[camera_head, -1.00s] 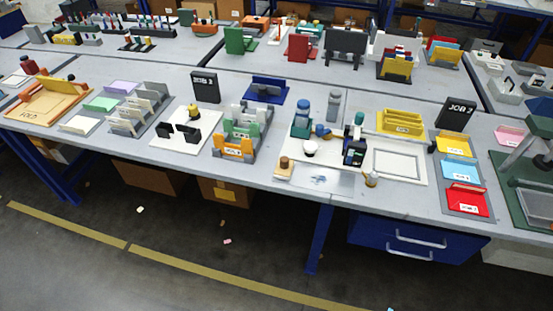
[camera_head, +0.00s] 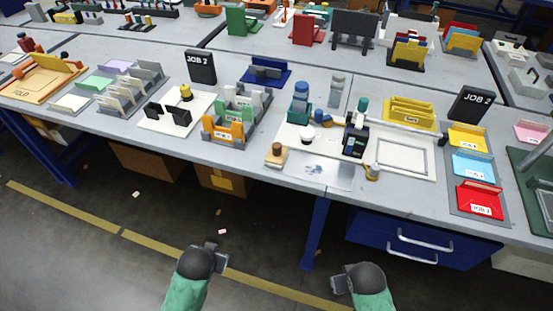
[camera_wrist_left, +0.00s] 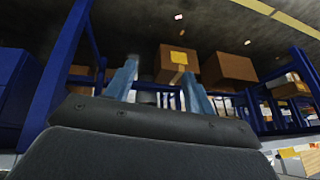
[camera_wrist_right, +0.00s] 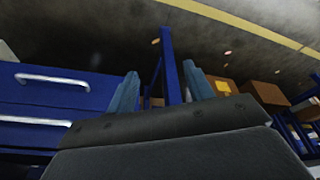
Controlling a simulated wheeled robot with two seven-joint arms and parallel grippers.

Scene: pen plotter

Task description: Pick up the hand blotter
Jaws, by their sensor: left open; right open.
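What looks like the hand blotter (camera_head: 276,154), a small light block with a brown wooden knob, stands near the table's front edge, at the left end of the white plotter board (camera_head: 298,134). My left gripper (camera_head: 219,257) is low in front of the table, below and left of the blotter, over the floor. It is open and empty, and its two fingers show in the left wrist view (camera_wrist_left: 160,82).
An orange-fronted sorter (camera_head: 222,131) is to the left. Blue drawers (camera_head: 405,245) hang under the table.

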